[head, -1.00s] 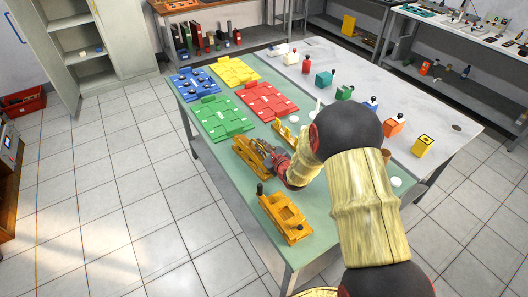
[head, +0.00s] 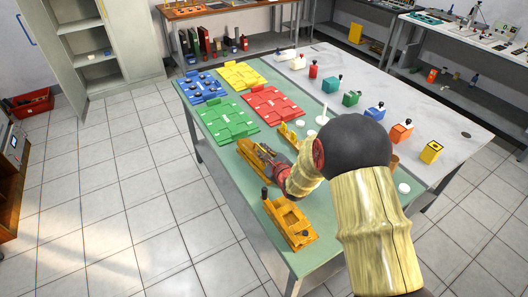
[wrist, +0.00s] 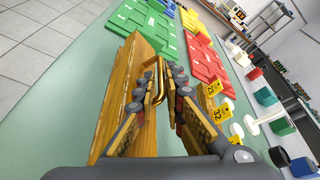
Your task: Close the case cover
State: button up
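A long yellow-brown wooden case (head: 250,152) sits on the green part of the table, and my gripper (head: 268,152) is at it. In the wrist view a wooden panel (wrist: 128,75), which looks like its cover, stands tilted up to the left, with a thin brass handle (wrist: 159,82). My gripper (wrist: 161,84) has its fingers apart on either side of the handle, with a gap visible between the pads. Whether a pad touches the handle is unclear. The fingers and arm hide part of the case.
A second yellow-brown fixture with a dark knob (head: 290,222) stands near the front table edge. Blue (head: 203,88), yellow (head: 242,75), green (head: 230,118) and red (head: 272,105) panels lie beyond. Small coloured blocks line the white table half at the right. Yellow numbered tags (wrist: 220,112) stand right of my gripper.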

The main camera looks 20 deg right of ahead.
jog(key=shift+o, duration=0.2)
jog(key=shift+r, duration=0.1)
jog(key=v, duration=1.2)
jog(key=shift+c, duration=0.3)
